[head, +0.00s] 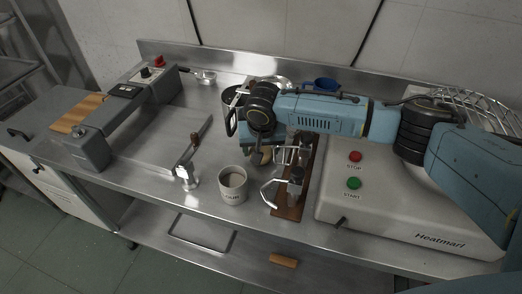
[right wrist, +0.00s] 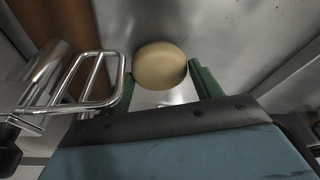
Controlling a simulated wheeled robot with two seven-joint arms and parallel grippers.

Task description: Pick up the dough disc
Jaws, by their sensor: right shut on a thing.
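The dough disc (right wrist: 160,62) is a round, pale tan piece seen between the two green fingers of my right gripper (right wrist: 165,84) in the right wrist view. The right gripper is shut on it, with a finger on each side. In the head view a small part of the dough disc (head: 267,155) shows below my right wrist, beside the wire-like metal pieces. Most of the right gripper is hidden there by my own arm. I cannot tell how far the disc is above the counter. My left gripper is not in view.
A cream flour cup (head: 232,188) stands at the counter's front. A brown board (head: 290,212) with metal-handled pieces lies right of it, against a grey Heatmari machine (head: 420,215). A blue cup (head: 323,84) stands behind my arm. A grey machine (head: 88,148) stands left.

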